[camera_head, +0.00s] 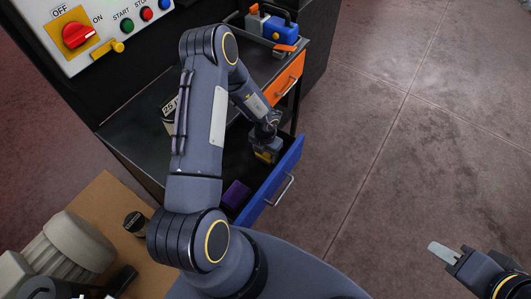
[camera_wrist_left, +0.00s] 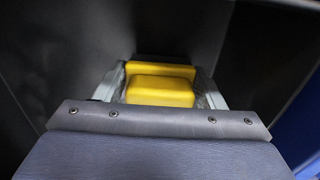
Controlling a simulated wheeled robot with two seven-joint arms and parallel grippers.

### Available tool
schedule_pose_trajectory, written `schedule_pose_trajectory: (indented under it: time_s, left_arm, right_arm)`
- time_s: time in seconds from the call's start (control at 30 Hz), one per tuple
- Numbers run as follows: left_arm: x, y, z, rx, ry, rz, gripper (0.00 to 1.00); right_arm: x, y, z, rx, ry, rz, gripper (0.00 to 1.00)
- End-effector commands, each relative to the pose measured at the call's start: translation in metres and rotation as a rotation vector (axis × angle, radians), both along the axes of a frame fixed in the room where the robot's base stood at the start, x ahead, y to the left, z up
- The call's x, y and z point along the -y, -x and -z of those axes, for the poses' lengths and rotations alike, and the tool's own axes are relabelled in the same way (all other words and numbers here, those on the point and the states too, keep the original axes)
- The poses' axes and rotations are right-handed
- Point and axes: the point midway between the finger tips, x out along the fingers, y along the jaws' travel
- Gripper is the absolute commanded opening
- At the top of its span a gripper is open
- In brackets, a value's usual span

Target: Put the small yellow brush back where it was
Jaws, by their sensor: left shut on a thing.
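The small yellow brush (camera_wrist_left: 160,90) is between the two fingers of my left gripper (camera_wrist_left: 161,88) in the left wrist view, which is shut on it. I cannot tell whether the brush touches the drawer floor. My right gripper (camera_head: 444,253) is at the lower right, away from the drawer, over bare floor; its finger gap is not clear.
A purple block (camera_head: 236,194) lies in the same drawer, nearer to me. An orange-fronted drawer (camera_head: 283,82) is further back, below a blue toolbox (camera_head: 279,25). A control panel (camera_head: 95,30) is at upper left. A cardboard-coloured surface (camera_head: 105,200) with objects is at lower left.

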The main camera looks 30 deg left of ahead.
Motion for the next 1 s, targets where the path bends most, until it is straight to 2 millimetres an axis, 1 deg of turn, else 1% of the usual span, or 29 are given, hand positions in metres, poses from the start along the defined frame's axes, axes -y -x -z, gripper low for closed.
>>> schedule_pose_trajectory:
  time_s: [0.1,0.27,0.3,0.47,0.77,0.87,0.97,1.0]
  left_arm:
    - [0.000,0.000,0.008,0.001,0.000,0.000,0.42]
    - [0.000,0.000,0.009,0.002,0.000,-0.001,0.42]
    - [0.000,0.000,0.009,0.001,0.000,-0.001,0.64]
    - [0.000,0.000,0.009,0.001,0.000,-0.001,0.85]
    - [0.000,0.000,0.007,0.001,0.000,-0.001,0.85]
    - [-0.001,-0.001,-0.001,0.003,0.000,-0.002,0.85]
    - [-0.001,-0.001,-0.017,0.005,-0.001,-0.002,0.85]
    - [-0.001,-0.001,-0.025,0.006,0.000,-0.003,0.85]
  right_arm:
    - [0.000,0.000,-0.003,0.000,0.000,0.000,0.32]
    - [0.000,0.000,-0.002,0.000,0.000,0.000,0.32]
    - [0.000,0.000,-0.002,0.000,0.000,0.000,0.32]
    - [0.000,0.000,-0.002,0.000,0.000,0.000,0.32]
    - [0.000,0.000,-0.002,0.000,0.000,0.000,0.32]
    - [0.000,0.000,-0.001,0.000,0.000,0.000,0.32]
    - [0.000,0.000,0.000,0.000,0.000,0.000,0.32]
    - [0.000,0.000,0.000,0.000,0.000,0.000,0.32]
